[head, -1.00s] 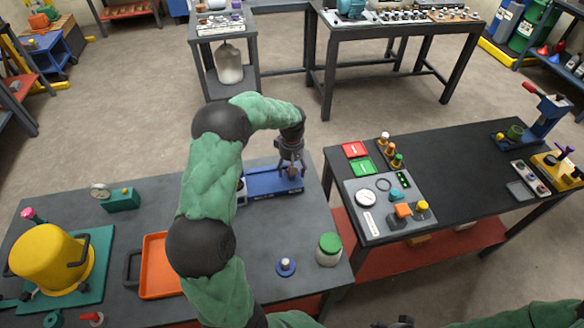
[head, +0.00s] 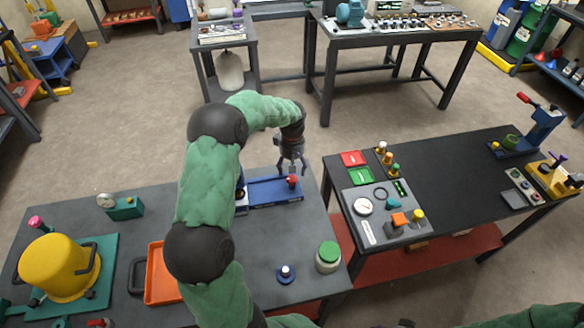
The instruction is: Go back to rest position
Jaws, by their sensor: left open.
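My left gripper (head: 291,170) points down above the right end of a blue fixture (head: 268,193) on the left grey table. Its fingers are apart and nothing shows between them. A small red-topped part (head: 292,182) sits on the fixture just below the fingertips. My left arm covers the fixture's left end, where a dark and silver part shows only in part. My right gripper is not seen; only some green of my right arm shows at the bottom right edge.
The left table (head: 180,210) holds a yellow pot (head: 60,265), an orange tray (head: 160,287), a gauge box (head: 125,208), a green-lidded jar (head: 328,262) and a blue knob (head: 286,275). A black table (head: 450,165) with a control panel (head: 372,228) stands right.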

